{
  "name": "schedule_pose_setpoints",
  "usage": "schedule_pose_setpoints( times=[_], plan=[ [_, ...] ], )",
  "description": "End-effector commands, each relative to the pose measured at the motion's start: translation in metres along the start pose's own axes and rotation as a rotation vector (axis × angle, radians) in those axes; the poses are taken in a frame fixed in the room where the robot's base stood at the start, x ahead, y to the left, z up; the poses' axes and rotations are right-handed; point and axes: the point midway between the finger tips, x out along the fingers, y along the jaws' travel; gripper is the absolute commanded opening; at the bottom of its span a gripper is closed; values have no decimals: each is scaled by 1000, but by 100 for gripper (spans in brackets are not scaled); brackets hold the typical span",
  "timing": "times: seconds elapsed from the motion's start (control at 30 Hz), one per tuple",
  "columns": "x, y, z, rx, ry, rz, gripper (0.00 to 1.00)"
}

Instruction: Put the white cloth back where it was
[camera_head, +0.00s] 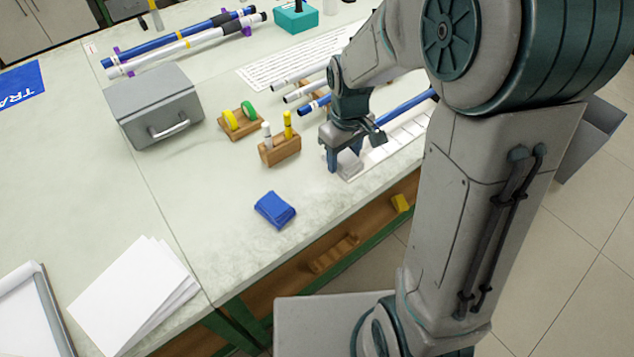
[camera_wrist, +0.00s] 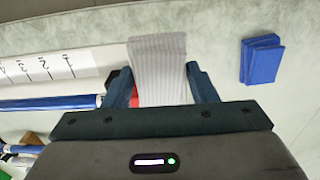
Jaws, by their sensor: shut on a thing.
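The white cloth (camera_wrist: 158,68) looks pale grey with fine ribs in the wrist view and sits between the two fingers of my gripper (camera_wrist: 161,84). In the head view, my gripper (camera_head: 352,152) points down at the front edge of the bench, with the white cloth (camera_head: 348,164) partly hidden at its fingers. I cannot tell whether the cloth touches the bench top. A folded blue cloth (camera_head: 274,209) lies on the bench to the left of my gripper; it also shows in the wrist view (camera_wrist: 262,60).
A wooden block with upright markers (camera_head: 280,149) and a tape holder (camera_head: 240,122) stand left of my gripper. Rods (camera_head: 305,92) lie behind it, by a printed scale strip (camera_wrist: 45,70). A grey box (camera_head: 155,105) stands farther left. Bench top around the blue cloth is clear.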

Motion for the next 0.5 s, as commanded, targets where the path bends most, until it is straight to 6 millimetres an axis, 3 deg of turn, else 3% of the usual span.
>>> schedule_pose_setpoints(
  times=[0.1, 0.23, 0.5],
  plan=[
    [17, -27, -7, -4, -4, -1, 34],
    [30, -48, -13, -1, -3, 0, 34],
    [49, -59, -16, 7, -4, -1, 34]
  ],
)
